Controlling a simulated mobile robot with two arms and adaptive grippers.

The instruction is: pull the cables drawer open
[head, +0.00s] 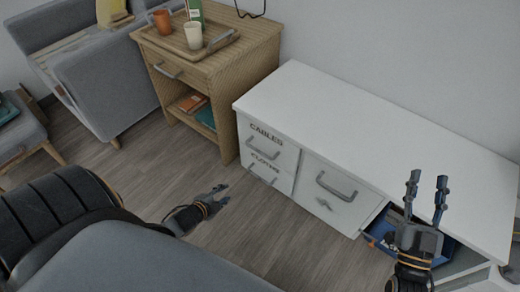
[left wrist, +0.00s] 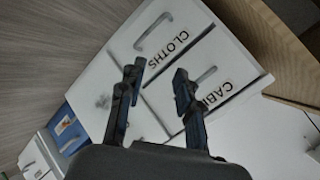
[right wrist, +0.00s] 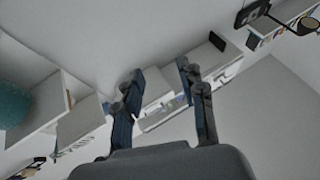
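The cables drawer (head: 284,151) is the upper left drawer of the white shelf desk. It is labelled CABLES, has a grey bar handle (head: 263,148), and looks shut, flush with the front. In the left wrist view its handle (left wrist: 206,75) lies just beyond the right-hand finger. My left gripper (head: 223,194) is open and empty, in front of and left of the drawer, apart from the handle. It also shows in the left wrist view (left wrist: 158,70). My right gripper (head: 427,180) is open and empty, raised near the desk's right part; it shows in the right wrist view (right wrist: 160,69).
The cloths drawer (head: 281,181) sits just below, shut. A wooden cabinet (head: 222,85) with a tray and cups stands left. Floor in front is clear.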

